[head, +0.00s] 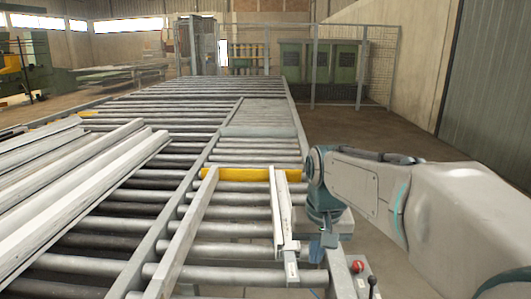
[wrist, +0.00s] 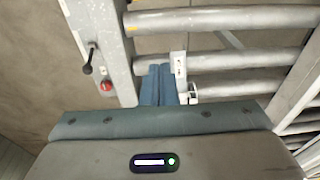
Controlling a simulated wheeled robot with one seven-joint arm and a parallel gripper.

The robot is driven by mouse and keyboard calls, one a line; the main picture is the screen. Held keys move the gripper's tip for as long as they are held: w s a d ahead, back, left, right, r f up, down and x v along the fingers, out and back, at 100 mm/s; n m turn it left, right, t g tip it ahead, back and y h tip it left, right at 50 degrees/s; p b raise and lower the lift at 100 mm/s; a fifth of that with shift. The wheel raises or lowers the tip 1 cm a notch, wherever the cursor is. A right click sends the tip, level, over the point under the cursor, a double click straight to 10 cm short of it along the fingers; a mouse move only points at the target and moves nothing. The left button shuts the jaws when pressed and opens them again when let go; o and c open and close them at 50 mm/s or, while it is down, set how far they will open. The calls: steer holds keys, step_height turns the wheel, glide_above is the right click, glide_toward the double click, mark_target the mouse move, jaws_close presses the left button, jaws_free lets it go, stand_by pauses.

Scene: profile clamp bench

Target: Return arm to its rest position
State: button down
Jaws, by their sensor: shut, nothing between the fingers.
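My arm reaches in from the right in the head view, bent over the right edge of the roller bench (head: 182,205). My gripper (head: 324,254) points down beside the bench's right side, close to a pale upright clamp piece (head: 291,262). In the wrist view the two blue fingers of my gripper (wrist: 159,72) lie together with nothing between them. The white clamp end (wrist: 179,70) is right beside the fingers there; I cannot tell whether they touch.
A red button (head: 357,266) and a black-knobbed lever (head: 372,281) stand on the bench frame near my gripper; the lever also shows in the wrist view (wrist: 88,68). Long pale profiles (head: 75,185) lie at the left. A yellow bar (head: 245,174) crosses the rollers. Open floor lies right.

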steer(key=s+d+f+t, duration=0.1)
steer(key=s+d+f, duration=0.1)
steer(key=s, duration=0.5)
steer(key=s+d+f+t, duration=0.1)
steer(key=s+d+f, duration=0.1)
steer(key=s+f, duration=0.2)
steer(key=s, duration=0.2)
steer(key=shift+s+d+f, duration=0.15)
steer(key=shift+s+d, duration=0.05)
steer(key=shift+s, duration=0.2)
steer(key=shift+a, duration=0.1)
